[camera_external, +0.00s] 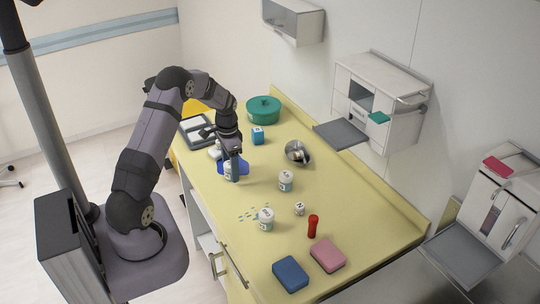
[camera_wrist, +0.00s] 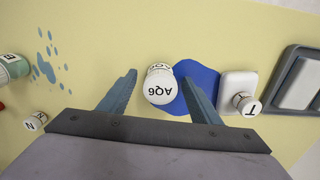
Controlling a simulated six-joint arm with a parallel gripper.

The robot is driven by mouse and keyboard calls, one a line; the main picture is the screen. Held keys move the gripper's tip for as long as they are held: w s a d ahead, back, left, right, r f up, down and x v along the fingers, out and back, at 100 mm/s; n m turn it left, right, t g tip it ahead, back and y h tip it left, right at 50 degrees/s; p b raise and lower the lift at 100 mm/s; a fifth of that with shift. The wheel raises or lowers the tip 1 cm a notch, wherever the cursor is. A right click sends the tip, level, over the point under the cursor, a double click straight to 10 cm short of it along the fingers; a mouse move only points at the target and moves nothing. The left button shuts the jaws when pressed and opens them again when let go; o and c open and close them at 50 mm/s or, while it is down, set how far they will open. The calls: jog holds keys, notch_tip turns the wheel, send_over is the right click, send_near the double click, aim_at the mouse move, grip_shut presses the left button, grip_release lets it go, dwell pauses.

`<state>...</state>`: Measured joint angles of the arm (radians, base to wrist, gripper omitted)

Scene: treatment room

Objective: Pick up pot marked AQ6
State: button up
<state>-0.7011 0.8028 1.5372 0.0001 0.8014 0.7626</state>
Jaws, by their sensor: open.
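The pot marked AQ6 (camera_wrist: 159,86) is white with a round lid, its label upside down in the wrist view. It stands at the edge of a blue patch (camera_wrist: 201,82) on the table. My gripper (camera_wrist: 160,88) is open, with one finger on each side of the pot and a gap to the left finger. I cannot tell whether the right finger touches it. In the external view the pot (camera_external: 228,171) is partly hidden by my gripper (camera_external: 232,168).
A small pot marked T (camera_wrist: 246,103) stands on a white pad to the right, beside a grey-framed tray (camera_wrist: 297,80). Other white pots (camera_external: 286,181) (camera_external: 266,219), a metal bowl (camera_external: 297,152) and blue spots (camera_wrist: 48,58) are on the yellow table.

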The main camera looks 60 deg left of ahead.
jog(key=c, duration=1.1)
jog(key=shift+c, duration=0.2)
